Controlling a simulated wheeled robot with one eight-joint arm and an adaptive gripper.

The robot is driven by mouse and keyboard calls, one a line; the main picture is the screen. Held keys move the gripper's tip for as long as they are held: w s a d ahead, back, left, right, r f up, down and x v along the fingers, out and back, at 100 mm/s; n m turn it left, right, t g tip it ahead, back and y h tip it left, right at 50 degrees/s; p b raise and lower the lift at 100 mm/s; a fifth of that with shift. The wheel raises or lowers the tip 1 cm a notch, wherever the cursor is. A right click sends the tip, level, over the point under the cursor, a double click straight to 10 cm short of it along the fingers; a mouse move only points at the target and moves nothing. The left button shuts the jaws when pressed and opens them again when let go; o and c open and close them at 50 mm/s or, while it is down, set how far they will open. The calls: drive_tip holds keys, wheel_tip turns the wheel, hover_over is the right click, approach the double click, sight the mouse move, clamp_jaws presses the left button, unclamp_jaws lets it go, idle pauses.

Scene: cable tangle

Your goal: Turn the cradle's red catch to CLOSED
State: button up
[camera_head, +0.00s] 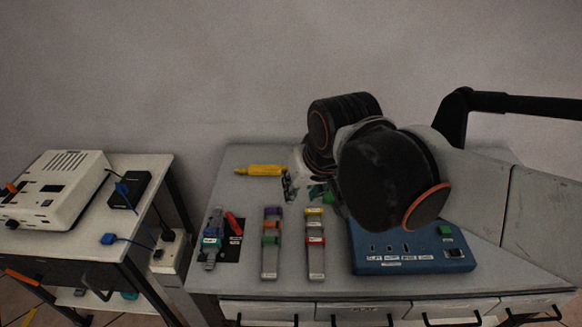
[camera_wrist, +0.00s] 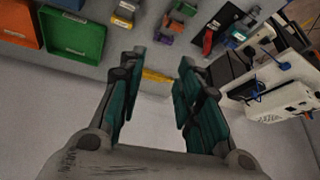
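The red catch (camera_head: 234,223) lies on the black mat (camera_head: 231,252) at the left of the table, beside a grey and teal cradle (camera_head: 211,243). In the wrist view the red catch (camera_wrist: 208,41) and the cradle (camera_wrist: 236,38) show at the upper right, beyond my fingers. Its labels are too small to read. My gripper (camera_wrist: 157,92) is open and empty, its teal-padded fingers spread apart. In the head view it is mostly hidden behind my arm, right of the cradle and apart from it.
A yellow tool (camera_head: 260,170) lies at the table's back. Two grey strips with coloured clips (camera_head: 271,262) (camera_head: 316,262) stand right of the mat, then a blue box (camera_head: 400,262). A green tray (camera_wrist: 72,36) and an orange tray (camera_wrist: 18,24) show in the wrist view. A white device (camera_head: 60,190) stands left.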

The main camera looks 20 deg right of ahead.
drive_tip(key=shift+s+d+f, duration=0.25)
drive_tip(key=shift+s, duration=0.25)
drive_tip(key=shift+s, duration=0.1)
drive_tip(key=shift+s+d+n+t, duration=0.6)
drive_tip(key=shift+s+d+t, duration=0.35)
drive_tip(key=shift+s, duration=1.2)
drive_tip(key=w+a+r+n+g+p, duration=0.1)
drive_tip(key=w+a+r+g+p, duration=0.2)
drive_tip(key=w, duration=0.8)
drive_tip(key=n+g+p, duration=0.2)
drive_tip(key=g, duration=0.2)
hover_over(233, 219)
wheel_tip(233, 219, down, 10)
wheel_tip(233, 219, down, 13)
drive_tip(key=b, duration=0.4)
drive_tip(key=shift+f+b, duration=0.15)
drive_tip(key=shift+b, duration=0.2)
drive_tip(key=shift+c, duration=0.6)
